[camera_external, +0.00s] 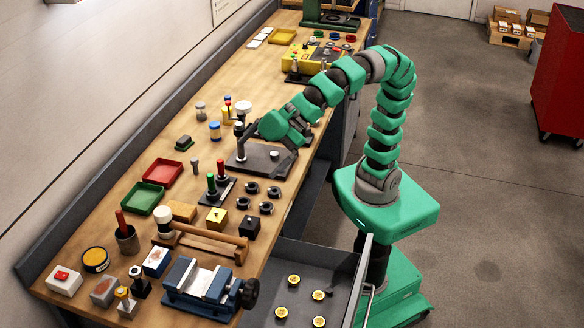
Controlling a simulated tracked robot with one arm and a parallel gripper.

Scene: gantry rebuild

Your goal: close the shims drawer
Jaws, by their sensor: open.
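A grey drawer (338,265) stands pulled out from the bench at the lower centre right. Its front panel (361,280) faces right and carries a bar handle (370,302). Several round yellow-topped pieces (293,280) lie spread on its floor. No label is readable, so I cannot tell by name that it is the shims drawer. My green gripper (281,129) is above the bench top, over the dark plate with a post, well behind the drawer and apart from it. Its fingers are hard to make out; it is open, and I see nothing held.
The dark plate (262,164) lies below my gripper. The wooden bench is crowded: red tray (161,173), green tray (144,198), blue vise (196,285) near the drawer, and several black rings (266,208).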

